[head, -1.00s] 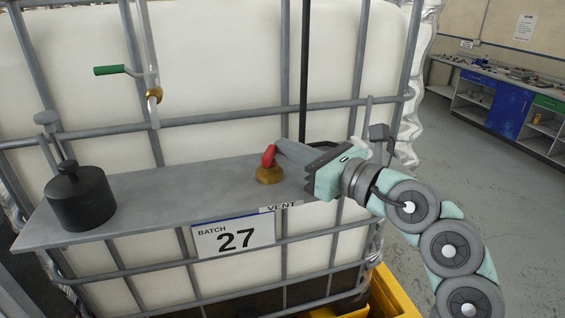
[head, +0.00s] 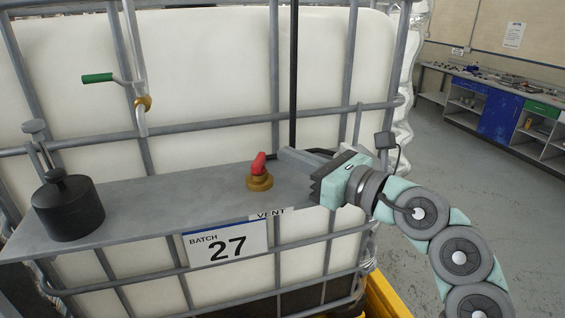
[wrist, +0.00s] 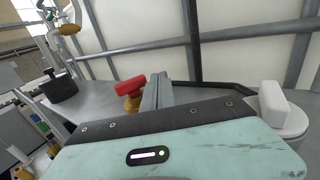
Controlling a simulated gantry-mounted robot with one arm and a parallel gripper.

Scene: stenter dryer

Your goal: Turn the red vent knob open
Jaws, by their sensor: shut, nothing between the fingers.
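The red vent knob (head: 259,163) stands on a brass base (head: 260,181) on the grey shelf, just above the VENT label (head: 271,213). It also shows in the wrist view (wrist: 130,86), just left of my fingers. My gripper (head: 284,153) reaches in from the right, its fingers pressed together and empty. The fingertips lie a little to the right of the knob and behind it; a small gap seems to show between them in the head view. In the wrist view the shut fingers (wrist: 158,92) stand beside the knob; contact there cannot be told.
The grey shelf (head: 150,190) carries a black lidded pot (head: 68,208) at left. A Batch 27 sign (head: 226,243) is on the shelf front. The shelf between pot and knob is clear.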

